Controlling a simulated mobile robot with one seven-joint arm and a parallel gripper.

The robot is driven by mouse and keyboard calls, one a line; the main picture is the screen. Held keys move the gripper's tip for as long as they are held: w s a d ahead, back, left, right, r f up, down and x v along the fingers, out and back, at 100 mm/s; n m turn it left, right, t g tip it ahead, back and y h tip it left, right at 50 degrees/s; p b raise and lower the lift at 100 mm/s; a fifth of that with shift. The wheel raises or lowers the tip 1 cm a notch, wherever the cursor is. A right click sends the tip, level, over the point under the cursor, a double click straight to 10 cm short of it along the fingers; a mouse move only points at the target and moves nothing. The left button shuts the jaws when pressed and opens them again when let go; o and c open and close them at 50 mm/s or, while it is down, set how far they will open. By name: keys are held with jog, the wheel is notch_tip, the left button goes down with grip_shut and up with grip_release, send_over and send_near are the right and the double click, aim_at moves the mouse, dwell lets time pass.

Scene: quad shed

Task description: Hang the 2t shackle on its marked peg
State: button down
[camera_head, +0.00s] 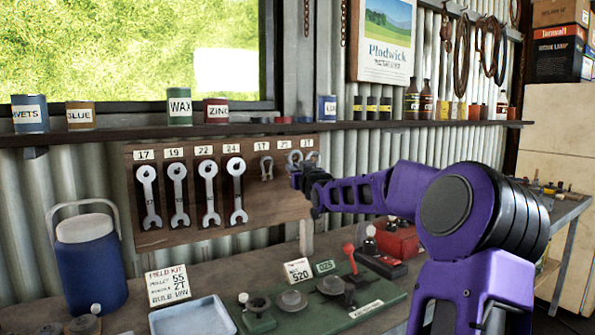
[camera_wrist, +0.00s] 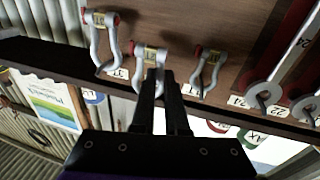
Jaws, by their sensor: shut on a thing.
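The 2t shackle (camera_wrist: 137,62) is a grey metal bow with a yellow tag and a red pin end. In the wrist view it is the middle of three shackles at the brown board (camera_wrist: 245,30). My gripper (camera_wrist: 161,76) is shut on it, and the dark fingers hide part of its bow. In the head view my gripper (camera_head: 296,179) is at the board's right end, just below the shackle (camera_head: 294,158). The peg behind the bow is hidden, so I cannot tell whether the shackle is on it. The label above it (camera_head: 284,145) shows small.
A smaller shackle (camera_wrist: 207,72) and a larger one (camera_wrist: 101,45) hang close on either side. Several wrenches (camera_head: 178,192) hang to the left. A shelf (camera_head: 225,129) with tins runs above the board. The bench below holds a blue tray (camera_head: 190,318) and a green panel (camera_head: 385,297).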

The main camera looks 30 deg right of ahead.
jog(key=shift+w+f+b, duration=0.25)
jog(key=shift+w+f, duration=0.05)
jog(key=shift+w, duration=0.35)
jog(key=shift+w+f+b, duration=0.2)
jog(key=shift+w+f, duration=0.1)
jog(key=shift+w, duration=0.35)
jog(key=c, duration=0.8)
grip_release()
jog(key=shift+c, duration=0.2)
